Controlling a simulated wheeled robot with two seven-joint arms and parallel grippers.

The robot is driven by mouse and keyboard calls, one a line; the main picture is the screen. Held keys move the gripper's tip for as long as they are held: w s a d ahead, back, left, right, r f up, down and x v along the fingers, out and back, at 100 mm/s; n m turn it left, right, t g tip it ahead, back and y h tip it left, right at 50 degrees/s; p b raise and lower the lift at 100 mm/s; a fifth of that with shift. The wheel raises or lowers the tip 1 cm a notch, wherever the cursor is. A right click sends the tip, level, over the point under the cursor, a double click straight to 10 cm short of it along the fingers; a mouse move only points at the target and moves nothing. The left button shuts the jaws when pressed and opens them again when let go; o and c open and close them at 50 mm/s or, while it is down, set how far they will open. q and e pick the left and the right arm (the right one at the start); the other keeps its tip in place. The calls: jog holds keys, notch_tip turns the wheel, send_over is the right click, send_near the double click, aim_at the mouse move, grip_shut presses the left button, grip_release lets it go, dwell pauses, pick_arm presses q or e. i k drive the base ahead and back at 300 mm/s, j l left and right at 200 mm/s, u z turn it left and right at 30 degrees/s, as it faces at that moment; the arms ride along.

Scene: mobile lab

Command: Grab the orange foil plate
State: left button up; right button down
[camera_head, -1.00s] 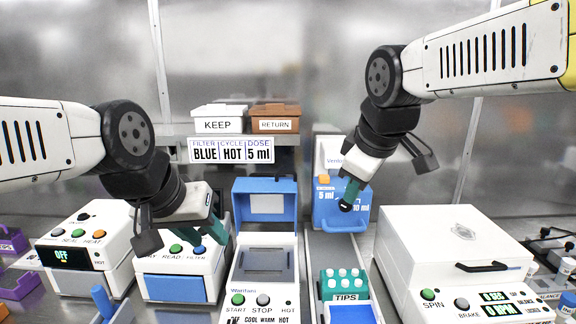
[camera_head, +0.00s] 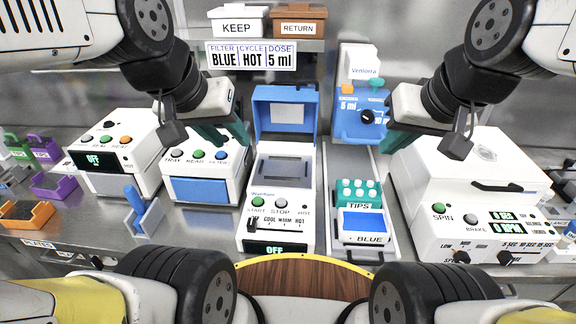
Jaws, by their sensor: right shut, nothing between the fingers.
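My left gripper (camera_head: 226,134) is up over the blue-fronted READ device, well to the right of the orange plate. Its teal fingers look apart, with nothing seen between them. My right gripper (camera_head: 388,140) is shut and empty, beside the blue Ventorra dispenser and above the left side of the white SPIN machine.
The white SEAL/HEAT device (camera_head: 117,152), Wahlfahl heater (camera_head: 277,205), tips tray (camera_head: 360,205) and SPIN machine (camera_head: 475,190) fill the bench.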

aim_at(22, 214)
jog(key=u, duration=2.2)
jog(key=i+j, duration=1.45)
jog(key=k+j+u, duration=0.05)
